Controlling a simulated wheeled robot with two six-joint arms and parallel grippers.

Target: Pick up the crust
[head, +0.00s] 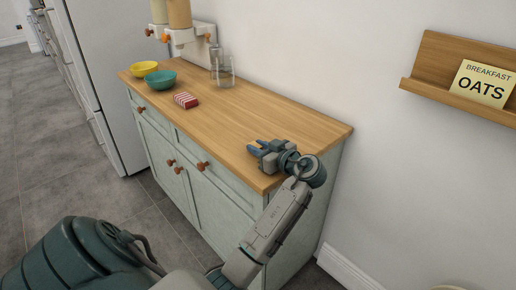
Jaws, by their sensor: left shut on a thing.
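My left gripper (255,147) is low over the right end of the wooden worktop (235,118), near its front edge. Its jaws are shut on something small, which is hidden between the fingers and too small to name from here. I cannot make out a crust anywhere on the worktop. My right gripper is not in view.
A yellow bowl (144,69), a teal bowl (160,79), a red-and-white striped packet (185,100) and a clear glass (225,70) stand towards the worktop's far left end. Its middle is clear. A wall shelf (432,62) holds an oats card (483,84).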

